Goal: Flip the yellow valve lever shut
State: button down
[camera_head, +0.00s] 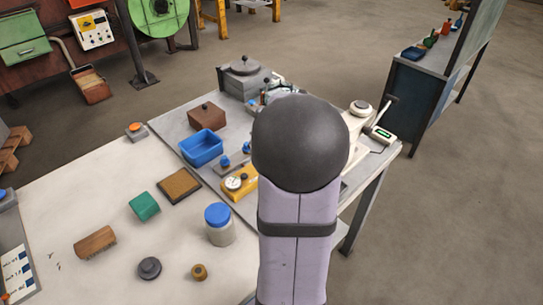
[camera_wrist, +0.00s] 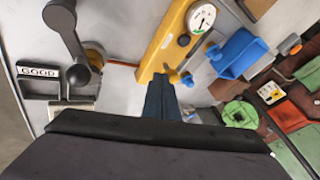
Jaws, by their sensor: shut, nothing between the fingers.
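A yellow block with a round white dial gauge (camera_head: 240,183) lies on the grey bench plate in the head view, partly hidden by my arm. In the wrist view the long yellow body (camera_wrist: 163,48) runs up from the centre, with the gauge (camera_wrist: 202,18) beside it. Small blue and yellow knobs (camera_wrist: 213,50) sit along its side. I cannot make out for certain which part is the lever. My gripper (camera_wrist: 161,85) is shut and empty, its dark fingertips close to the lower end of the yellow body; contact cannot be told. In the head view my arm hides the gripper.
A blue bin (camera_head: 201,148) and a brown box (camera_head: 206,116) stand behind the gauge. A blue-lidded jar (camera_head: 219,226) stands in front. In the wrist view, a grey lever with dark ball ends (camera_wrist: 70,35) and a counter (camera_wrist: 38,71) are at left.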

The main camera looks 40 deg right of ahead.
jog(key=w+a+m+h+p, duration=0.1)
jog(key=m+p, duration=0.1)
jog(key=p, duration=0.3)
jog(key=m+g+p, duration=0.1)
jog(key=p, duration=0.3)
jog(key=shift+w+a+m+h+p, duration=0.35)
jog(key=shift+w+m+h, duration=0.05)
jog(key=shift+w, duration=0.1)
jog(key=shift+w+a+p, duration=0.25)
jog(key=shift+w+p, duration=0.15)
jog(key=shift+p, duration=0.05)
